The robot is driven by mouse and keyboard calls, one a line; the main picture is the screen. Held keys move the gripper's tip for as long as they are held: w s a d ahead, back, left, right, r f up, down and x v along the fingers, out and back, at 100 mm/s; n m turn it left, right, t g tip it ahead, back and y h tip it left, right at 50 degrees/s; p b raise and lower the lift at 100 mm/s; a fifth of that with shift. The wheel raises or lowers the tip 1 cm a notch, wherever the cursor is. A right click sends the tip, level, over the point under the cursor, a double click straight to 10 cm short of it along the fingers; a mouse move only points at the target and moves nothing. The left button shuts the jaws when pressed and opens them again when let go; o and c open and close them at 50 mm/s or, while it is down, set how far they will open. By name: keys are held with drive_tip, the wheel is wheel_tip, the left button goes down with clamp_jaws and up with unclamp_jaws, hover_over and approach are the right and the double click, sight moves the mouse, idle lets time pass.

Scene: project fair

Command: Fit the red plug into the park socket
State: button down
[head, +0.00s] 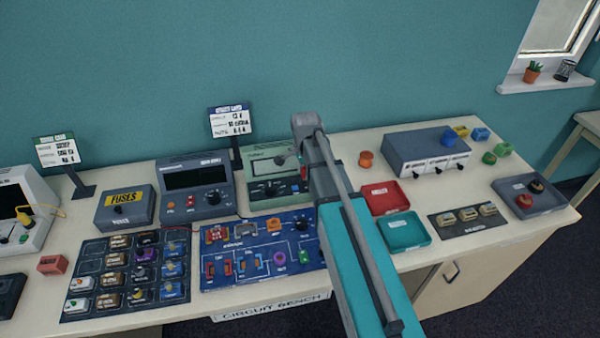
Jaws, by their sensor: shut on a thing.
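My arm reaches in from the lower right, and its upper end stands over the bench near the green-grey instrument (258,163). My gripper and whatever it holds are hidden behind the arm. A small red bit (303,160) shows at the arm's left edge; I cannot tell whether it is the red plug. The blue board (212,279) with red, orange, blue, purple and green parts lies at the front of the bench, its right side partly covered by my arm. I cannot read which socket is the park socket.
A dark board (75,307) of small modules, a fuses box (107,222) and a dark meter (178,214) stand left.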

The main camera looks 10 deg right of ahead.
drive_tip(key=shift+f+b, duration=0.4)
idle(0.5)
drive_tip(key=shift+c, duration=1.7)
unclamp_jaws()
drive_tip(key=o, duration=0.3)
drive_tip(key=shift+o, duration=0.2)
drive_tip(key=shift+r, duration=0.15)
drive_tip(key=shift+r+p, duration=3.9)
drive_tip(key=shift+p, duration=0.15)
